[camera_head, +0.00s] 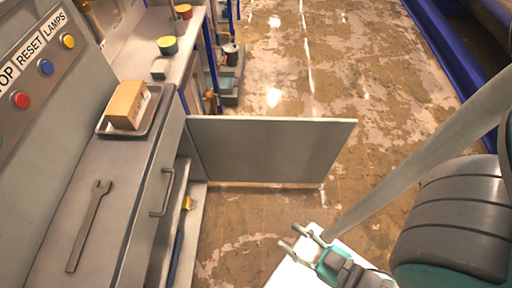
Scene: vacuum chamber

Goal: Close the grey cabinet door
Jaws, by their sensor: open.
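The grey cabinet door (270,150) stands wide open in the head view, swung out to the right from the cabinet across the floor. The cabinet's inside shows in part below the worktop, with a small yellow item (187,203) in it. My gripper (292,238) is at the lower middle, nearer to me than the door and apart from it. Its fingers are spread and nothing is between them. My arm fills the lower right.
The worktop (110,200) holds a wrench (89,226) and a tray (103,127) with a tan box (128,105). A handle (162,193) sticks out from the cabinet front. Worn floor (375,90) lies open beyond the door. A blue structure (445,45) stands at upper right.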

